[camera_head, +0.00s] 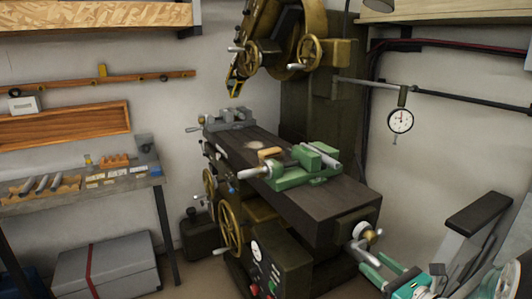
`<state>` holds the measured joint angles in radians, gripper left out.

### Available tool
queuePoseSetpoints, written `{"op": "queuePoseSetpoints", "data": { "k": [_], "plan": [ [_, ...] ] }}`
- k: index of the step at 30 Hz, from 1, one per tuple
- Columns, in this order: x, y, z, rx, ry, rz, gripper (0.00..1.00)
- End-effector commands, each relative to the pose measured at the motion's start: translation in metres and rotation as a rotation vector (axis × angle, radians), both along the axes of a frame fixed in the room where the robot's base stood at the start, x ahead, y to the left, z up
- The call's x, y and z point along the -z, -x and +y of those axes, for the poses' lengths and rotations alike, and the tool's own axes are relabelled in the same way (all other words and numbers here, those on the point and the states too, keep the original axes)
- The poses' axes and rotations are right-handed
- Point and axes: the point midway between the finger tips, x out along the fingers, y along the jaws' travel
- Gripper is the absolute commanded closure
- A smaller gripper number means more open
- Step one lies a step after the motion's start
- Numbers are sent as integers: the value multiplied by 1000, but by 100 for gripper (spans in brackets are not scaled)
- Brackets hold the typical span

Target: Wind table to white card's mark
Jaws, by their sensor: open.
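The dark milling machine table (335,203) runs from the back left to the front right. A metal crank (362,238) with a pale round knob sits at its near right end. My gripper (370,260) is at the lower right, just below the crank. Several small pale cards (110,174) lie along the front of the left bench, too small to read. I cannot tell which is the white card or see its mark.
A green vise (302,168) and a grey fixture (230,118) stand on the table. Brass handwheels (229,228) are on the machine's left side. A dial gauge (400,121) hangs at the right. A grey case (107,266) lies by the bench (165,215).

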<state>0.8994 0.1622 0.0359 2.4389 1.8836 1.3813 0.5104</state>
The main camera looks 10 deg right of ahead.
Motion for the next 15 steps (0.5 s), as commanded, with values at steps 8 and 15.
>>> {"op": "queuePoseSetpoints", "data": {
  "k": [8, 15],
  "plan": [
    [0, -13, 5, -1, 1, -1, 53],
    [0, -13, 5, 0, 1, -1, 53]
  ]
}}
